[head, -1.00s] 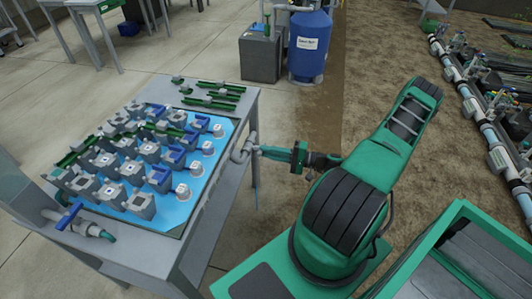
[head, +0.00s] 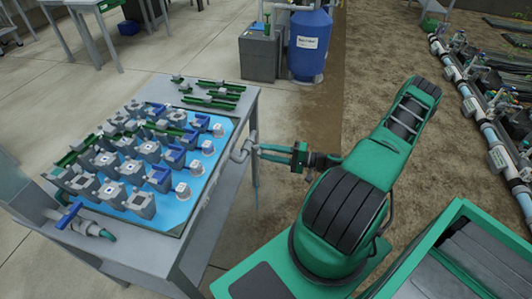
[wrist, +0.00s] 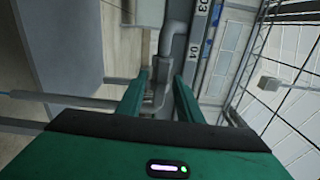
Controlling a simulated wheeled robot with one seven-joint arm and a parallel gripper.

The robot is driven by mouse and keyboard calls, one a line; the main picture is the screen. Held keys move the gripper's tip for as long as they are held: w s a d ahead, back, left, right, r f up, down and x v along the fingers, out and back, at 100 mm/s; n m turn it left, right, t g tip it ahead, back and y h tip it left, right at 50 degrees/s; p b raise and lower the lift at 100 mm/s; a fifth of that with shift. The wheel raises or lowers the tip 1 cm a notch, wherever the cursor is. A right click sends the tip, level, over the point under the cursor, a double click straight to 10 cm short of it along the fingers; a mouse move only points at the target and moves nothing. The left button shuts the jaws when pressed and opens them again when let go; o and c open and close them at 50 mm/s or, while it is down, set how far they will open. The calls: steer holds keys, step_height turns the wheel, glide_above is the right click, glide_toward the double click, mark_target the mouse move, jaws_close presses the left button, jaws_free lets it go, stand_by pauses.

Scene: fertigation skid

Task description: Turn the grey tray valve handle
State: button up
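The grey pipe elbow with its valve (head: 243,150) sticks out from the right side of the tray table. In the wrist view the grey pipe (wrist: 171,38) runs down to a small grey valve part (wrist: 162,76), which shows between my fingertips. Which piece of it is the handle is hard to tell. My gripper (head: 261,152) reaches left to this valve from the right. Its two green fingers are apart, one on each side of the grey part in the wrist view (wrist: 162,88). I cannot see firm contact.
The table (head: 215,215) carries a blue tray (head: 205,168) with several grey and blue blocks. Another valve with a blue handle (head: 69,215) sits at its front left. A blue tank (head: 309,45) and a grey box (head: 258,58) stand behind. Open floor lies between.

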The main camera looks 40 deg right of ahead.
steer(key=v, duration=1)
steer(key=shift+s+d, duration=0.25)
steer(key=shift+d, duration=0.05)
stand_by(0.4)
steer(key=s+a+r+n+g+h, duration=0.1)
steer(key=s+a+r+g+h, duration=0.2)
steer(key=r, duration=0.7)
steer(key=s+a+r+n+g+h, duration=0.2)
steer(key=s+a+r+g+h, duration=0.2)
steer(key=r, duration=0.7)
steer(key=s+a+r+n+g+h, duration=0.1)
steer(key=s+a+r+g+h, duration=0.2)
steer(key=s+r+g, duration=0.4)
steer(key=s+a+r, duration=0.1)
steer(key=s+r, duration=0.2)
steer(key=shift+r+h, duration=0.35)
steer(key=shift+h, duration=0.05)
